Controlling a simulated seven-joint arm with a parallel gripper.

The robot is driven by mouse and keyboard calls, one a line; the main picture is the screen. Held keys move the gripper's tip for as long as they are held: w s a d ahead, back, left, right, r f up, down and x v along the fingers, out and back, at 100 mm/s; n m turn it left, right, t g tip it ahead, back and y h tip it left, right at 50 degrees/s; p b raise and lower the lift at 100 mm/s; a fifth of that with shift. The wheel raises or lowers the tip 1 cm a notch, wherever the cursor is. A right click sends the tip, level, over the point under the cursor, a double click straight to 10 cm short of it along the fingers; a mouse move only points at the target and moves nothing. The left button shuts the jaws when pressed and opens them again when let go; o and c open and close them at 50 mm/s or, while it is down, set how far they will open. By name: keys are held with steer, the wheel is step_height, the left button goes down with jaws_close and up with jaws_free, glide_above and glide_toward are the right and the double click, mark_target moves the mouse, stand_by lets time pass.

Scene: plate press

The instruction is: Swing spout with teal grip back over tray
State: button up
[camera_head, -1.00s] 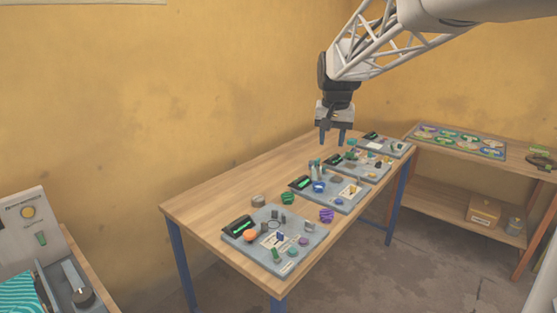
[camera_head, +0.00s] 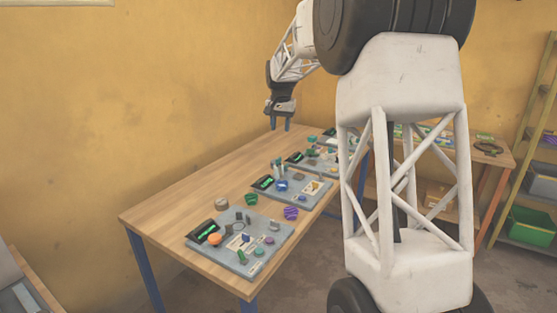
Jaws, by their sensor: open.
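My gripper (camera_head: 280,124) hangs fingers-down at the far left edge of the long wooden table (camera_head: 165,205), open with nothing between its fingers. Grey trays stand in a row along the table: a near tray (camera_head: 218,257), a middle tray (camera_head: 300,203) and farther ones partly behind my arm. Small teal parts (camera_head: 311,139) show at the farther trays, to the right of my gripper and apart from it. They are too small to tell which is the spout's teal grip or how the spout is turned.
A green ring-like piece (camera_head: 251,199) and a purple one (camera_head: 291,213) lie between the near and middle trays. My arm link covers the table's right side. A green bin (camera_head: 530,227) sits on a rack at right.

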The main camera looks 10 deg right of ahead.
steer(key=w+d+f+m, duration=0.1)
steer(key=w+f, duration=0.2)
steer(key=w, duration=0.3)
steer(key=w+d+f, duration=0.1)
steer(key=w+f, duration=0.3)
steer(key=w, duration=0.2)
steer(key=m, duration=0.1)
glide_above(279, 158)
steer(key=shift+g, duration=0.4)
step_height(279, 158, down, 9)
steer(key=shift+w+f, duration=0.1)
steer(key=shift+f, duration=0.05)
steer(key=shift+f, duration=0.2)
steer(key=shift+f, duration=3.75)
jaws_close()
